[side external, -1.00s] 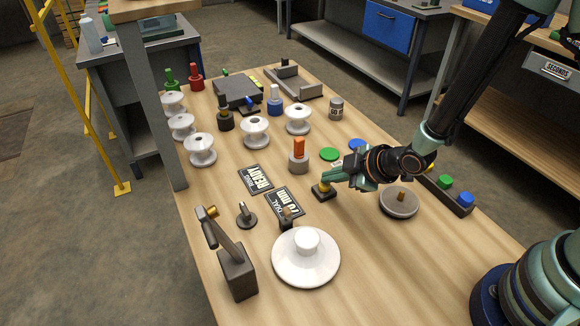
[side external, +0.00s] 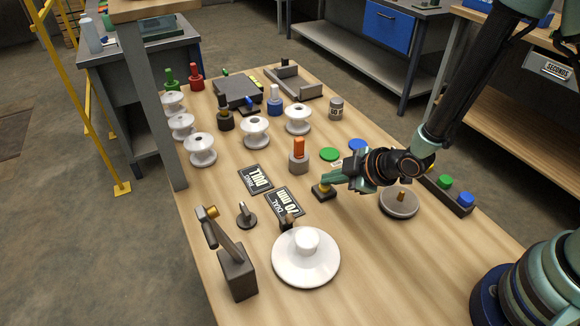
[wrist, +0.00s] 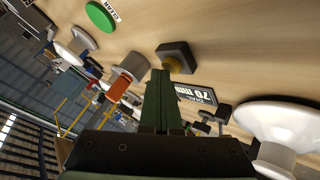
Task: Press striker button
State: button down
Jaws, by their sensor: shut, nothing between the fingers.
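The striker button is a small dark square base with a yellow top (side external: 323,191), standing on the wooden table. It also shows in the wrist view (wrist: 178,56), just beyond my fingertips. My gripper (side external: 325,181) is shut and empty, with its green fingers just above the button's yellow top; I cannot tell for sure whether they touch. The fingers also show in the wrist view (wrist: 161,76). The striker (side external: 236,270) is a dark post with a tilted arm and brass tip, left of a white insulator disc (side external: 306,260).
A sign reading "DULL" (side external: 257,179) and a dial plate reading "70 mm" (side external: 286,202) lie left of the button. An orange-topped grey piece (side external: 299,158) stands behind it. A round grey plate (side external: 399,204) lies to the right. White spools (side external: 255,131) stand farther back.

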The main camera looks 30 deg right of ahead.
jog(key=shift+r, duration=0.9)
jog(key=shift+r, duration=2.55)
jog(key=s+d+r+m+g+h, duration=0.2)
jog(key=s+d+r+m+g, duration=0.1)
jog(key=s+d+r+m, duration=0.8)
notch_tip(320, 180, up, 5)
jog(key=shift+s+d+f+m+h, duration=0.2)
jog(key=shift+s+d+m+h, duration=0.25)
jog(key=shift+d, duration=0.7)
